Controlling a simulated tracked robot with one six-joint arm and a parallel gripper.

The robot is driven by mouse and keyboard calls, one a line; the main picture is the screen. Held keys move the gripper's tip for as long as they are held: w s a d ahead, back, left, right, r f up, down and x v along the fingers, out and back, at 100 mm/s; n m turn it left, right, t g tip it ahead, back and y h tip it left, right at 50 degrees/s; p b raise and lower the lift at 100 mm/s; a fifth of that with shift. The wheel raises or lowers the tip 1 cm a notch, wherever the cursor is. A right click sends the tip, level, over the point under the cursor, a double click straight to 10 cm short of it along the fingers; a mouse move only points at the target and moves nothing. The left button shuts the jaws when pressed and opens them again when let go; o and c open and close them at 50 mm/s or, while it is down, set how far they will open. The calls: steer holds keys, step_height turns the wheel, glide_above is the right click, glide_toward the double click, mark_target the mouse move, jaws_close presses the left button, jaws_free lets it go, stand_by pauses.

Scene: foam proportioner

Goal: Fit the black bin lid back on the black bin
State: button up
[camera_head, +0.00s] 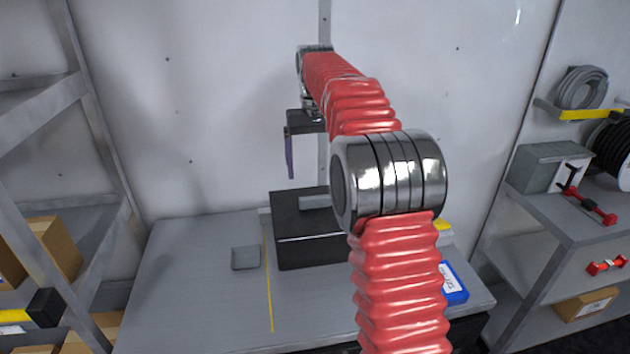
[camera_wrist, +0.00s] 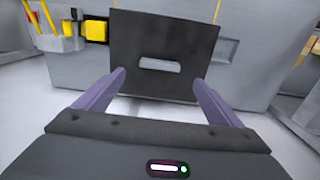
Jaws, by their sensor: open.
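A black box-shaped bin (camera_head: 310,254) stands on the grey bench, partly hidden behind my arm. Its dark upper face, which looks like the black lid (camera_head: 287,207), carries a light grey bar like a handle (camera_head: 314,202). In the wrist view a black square panel (camera_wrist: 135,38) with a light grey bar (camera_wrist: 160,64) at its middle lies ahead of my gripper. I cannot tell whether the lid is seated. My gripper (camera_wrist: 160,78) is open and empty, its purple fingers apart on either side below the bar. In the head view it hangs above the bin's left part.
The grey bench top (camera_head: 190,285) is mostly clear on the left, with a yellow line (camera_head: 268,290) and a small grey block (camera_head: 245,258). A blue item (camera_head: 454,284) lies right of my arm. Shelves stand on both sides, holding cardboard boxes (camera_head: 55,248) and a grey box (camera_head: 545,168).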

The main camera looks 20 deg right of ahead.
steer(key=shift+r, duration=0.95)
steer(key=shift+a, duration=0.1)
steer(key=s+a+r+n+t, duration=0.15)
steer(key=s+a, duration=0.25)
steer(key=s, duration=0.4)
steer(key=s+a+r+m+t, duration=0.1)
steer(key=s+a+r, duration=0.25)
steer(key=s, duration=0.55)
steer(key=s+a+f+n+t, duration=0.1)
steer(key=s+a+f, duration=0.1)
steer(key=s+f, duration=0.3)
steer(key=s+a+f+t, duration=0.2)
steer(key=s+f, duration=0.4)
steer(key=s, duration=0.7)
steer(key=shift+a+n, duration=0.35)
steer(key=shift+a, duration=0.4)
